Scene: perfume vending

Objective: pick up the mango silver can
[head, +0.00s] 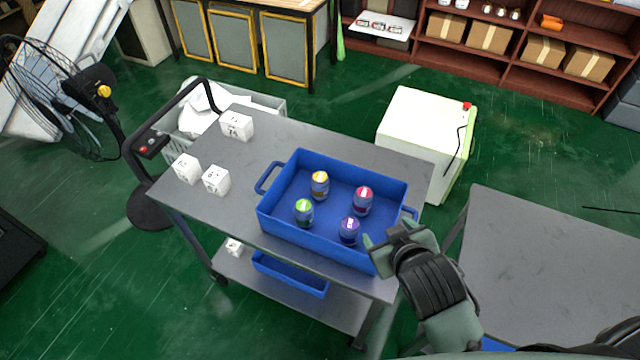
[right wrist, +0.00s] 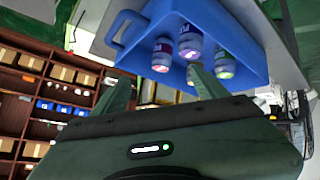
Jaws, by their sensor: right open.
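Four small cans stand upright in a blue tray (head: 283,222) on a grey cart. The can with a yellow-orange top (head: 320,185), likely the mango one, is at the back left. A red-topped can (head: 363,200) is to its right, a green-topped can (head: 304,212) in front of it, and a purple-topped can (head: 349,231) at the front right. My right gripper (head: 400,242) is open and empty at the tray's front right corner, closest to the purple-topped can. In the right wrist view its fingers (right wrist: 162,90) are apart, with the cans beyond them. My left gripper is out of view.
White numbered boxes (head: 216,180) stand on the cart's left part. The tray's raised walls surround the cans. A second grey table (head: 540,250) is at the right, and a white cabinet (head: 410,130) stands behind the cart. A smaller blue bin (head: 290,275) sits on the lower shelf.

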